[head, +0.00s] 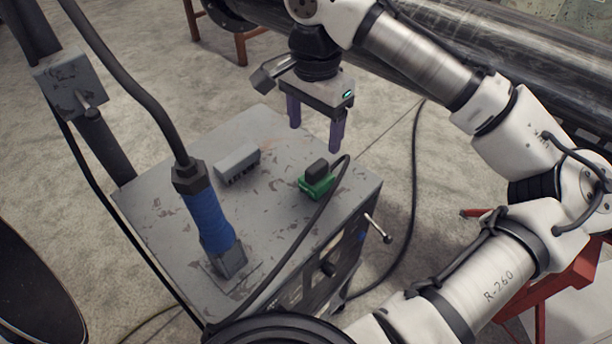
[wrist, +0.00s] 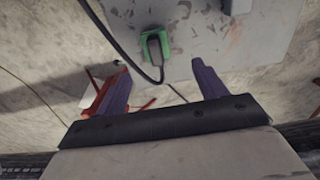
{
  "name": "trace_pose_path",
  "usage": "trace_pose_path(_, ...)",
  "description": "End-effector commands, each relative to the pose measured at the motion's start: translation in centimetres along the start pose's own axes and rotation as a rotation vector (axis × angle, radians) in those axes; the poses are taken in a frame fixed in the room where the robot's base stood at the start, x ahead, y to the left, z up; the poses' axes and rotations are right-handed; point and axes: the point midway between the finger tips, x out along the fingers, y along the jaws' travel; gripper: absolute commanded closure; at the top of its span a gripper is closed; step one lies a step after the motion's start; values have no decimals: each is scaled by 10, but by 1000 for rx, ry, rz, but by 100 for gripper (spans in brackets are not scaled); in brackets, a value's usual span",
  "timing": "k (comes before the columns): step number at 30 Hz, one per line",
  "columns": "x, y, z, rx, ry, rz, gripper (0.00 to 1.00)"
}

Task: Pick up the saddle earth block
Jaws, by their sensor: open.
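A green block with a dark upper part (head: 317,182) sits on top of the grey cabinet (head: 270,125), near its right edge; it also shows in the wrist view (wrist: 155,45). A plain grey block (head: 238,163) with a notched lower side lies to its left, and its edge shows at the top of the wrist view (wrist: 237,6). I cannot tell for sure which of the two is the saddle earth block. My gripper (head: 315,135) is open and empty, above the cabinet's far right side, apart from both blocks. Its two purple fingers show in the wrist view (wrist: 161,70).
A black cable (head: 300,238) runs across the cabinet top close beside the green block. A blue-handled tool (head: 208,220) stands at the cabinet's front left. A large dark pipe (head: 500,45) lies behind. The cabinet's far corner is clear.

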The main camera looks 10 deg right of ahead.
Motion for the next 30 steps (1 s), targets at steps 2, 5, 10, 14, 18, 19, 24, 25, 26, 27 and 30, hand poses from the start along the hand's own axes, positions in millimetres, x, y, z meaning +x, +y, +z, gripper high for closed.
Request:
trace_pose_path(2,15,1,0,-1,-2,2,29)
trace_pose_path(5,35,1,0,0,-2,3,29)
trace_pose_path(10,64,1,0,0,-1,1,29)
trace_pose_path(14,74,1,0,-1,-1,1,29)
trace_pose_path(18,83,3,0,0,0,1,29)
trace_pose_path(19,87,4,0,0,-1,3,29)
trace_pose_path(24,112,8,0,-1,-1,1,29)
trace_pose_path(25,116,8,0,-1,-1,2,29)
trace_pose_path(26,120,8,1,-1,-2,1,29)
trace_pose_path(27,123,7,1,-1,-2,0,29)
trace_pose_path(30,127,7,0,-2,0,-1,29)
